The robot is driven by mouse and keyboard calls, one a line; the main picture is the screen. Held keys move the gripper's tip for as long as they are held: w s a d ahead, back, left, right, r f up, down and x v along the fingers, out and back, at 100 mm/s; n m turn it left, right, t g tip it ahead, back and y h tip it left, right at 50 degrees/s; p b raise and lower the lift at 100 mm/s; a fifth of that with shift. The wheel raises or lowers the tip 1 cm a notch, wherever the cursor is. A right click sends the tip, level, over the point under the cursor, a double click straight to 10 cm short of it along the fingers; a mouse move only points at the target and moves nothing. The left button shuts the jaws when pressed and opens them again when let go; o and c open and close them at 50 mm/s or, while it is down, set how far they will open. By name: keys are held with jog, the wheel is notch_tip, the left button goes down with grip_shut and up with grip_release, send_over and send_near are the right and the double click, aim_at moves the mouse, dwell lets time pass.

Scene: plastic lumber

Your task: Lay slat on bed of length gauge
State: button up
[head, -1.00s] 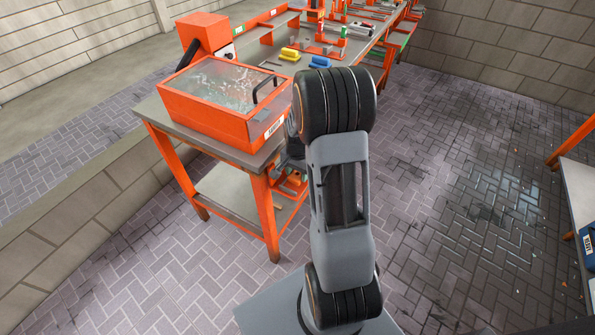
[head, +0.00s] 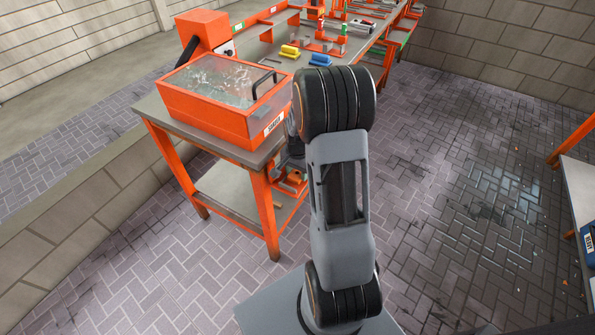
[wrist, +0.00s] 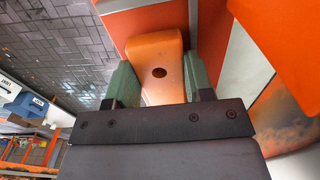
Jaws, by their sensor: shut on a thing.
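In the wrist view my gripper (wrist: 158,88) is shut on an orange slat (wrist: 163,52) with a dark round hole near its middle. The green finger pads press on its two sides. Its far end lies close to a pale strip and an orange-red surface, and I cannot tell whether it touches them. In the head view my arm hides most of the gripper, which is low beside the bench's right side. I cannot make out the length gauge with certainty.
An orange box with a clear lid (head: 205,120) stands on the near end of the long bench (head: 178,121). A yellow block (head: 290,52) and a blue block (head: 320,60) lie behind it. Another table (head: 580,188) is at the right edge.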

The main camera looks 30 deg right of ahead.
jog(key=shift+s+f, duration=0.15)
jog(key=shift+f, duration=0.25)
